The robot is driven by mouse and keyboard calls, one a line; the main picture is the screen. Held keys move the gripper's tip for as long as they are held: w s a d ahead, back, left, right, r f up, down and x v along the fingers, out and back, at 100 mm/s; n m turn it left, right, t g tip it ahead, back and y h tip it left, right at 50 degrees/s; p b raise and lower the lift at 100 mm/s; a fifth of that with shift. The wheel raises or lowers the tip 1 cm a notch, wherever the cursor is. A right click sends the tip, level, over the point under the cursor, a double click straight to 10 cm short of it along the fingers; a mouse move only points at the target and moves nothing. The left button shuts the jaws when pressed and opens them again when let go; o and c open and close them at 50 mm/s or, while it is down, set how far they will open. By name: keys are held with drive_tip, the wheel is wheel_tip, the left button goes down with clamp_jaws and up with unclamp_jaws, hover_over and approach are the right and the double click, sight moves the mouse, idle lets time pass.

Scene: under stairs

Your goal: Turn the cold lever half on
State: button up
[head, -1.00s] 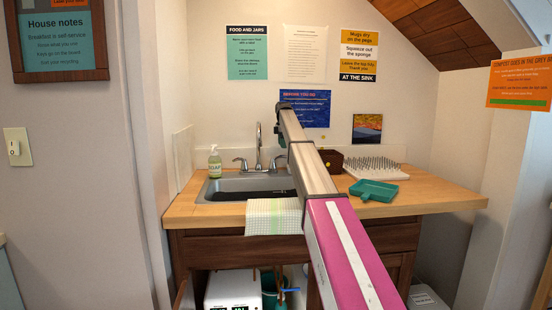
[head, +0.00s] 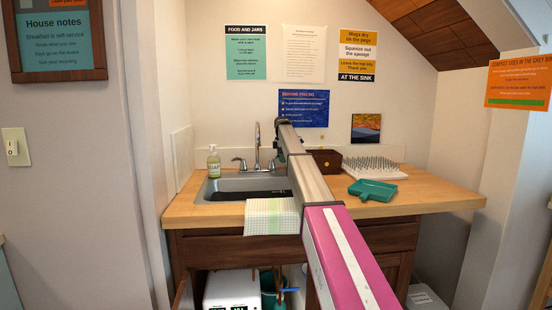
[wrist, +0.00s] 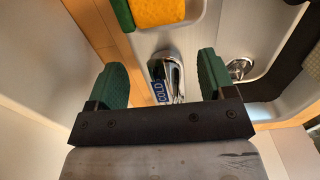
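The cold lever (wrist: 163,78) is chrome with a blue COLD label. In the wrist view it lies between the two green fingers of my gripper (wrist: 162,62), with visible gaps on both sides. My gripper is open and holds nothing. In the head view the tap's spout (head: 257,145) stands behind the sink (head: 222,186), with one lever (head: 239,162) to its left and another (head: 272,165) to its right. My arm reaches over the sink's right side and hides my gripper there.
A green and yellow sponge (wrist: 158,10) lies near the cold lever. Another chrome fitting (wrist: 240,68) is right of it. A brown box (head: 326,160), a pegged white rack (head: 365,168) and a teal dustpan (head: 373,190) are on the right counter.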

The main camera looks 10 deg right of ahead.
clamp_jaws()
drive_tip(key=s+m, duration=0.1)
drive_tip(key=m, duration=0.2)
drive_tip(key=s+a+m, duration=0.1)
drive_tip(key=m, duration=0.1)
drive_tip(key=shift+s, duration=0.3)
drive_tip(key=shift+s+a+m, duration=0.1)
drive_tip(key=shift+s+m, duration=0.2)
drive_tip(key=shift+m, duration=0.8)
drive_tip(key=shift+s+a+m, duration=0.3)
drive_tip(key=shift+s+m, duration=0.05)
drive_tip(key=shift+m, duration=0.55)
drive_tip(key=shift+o, duration=1.4)
unclamp_jaws()
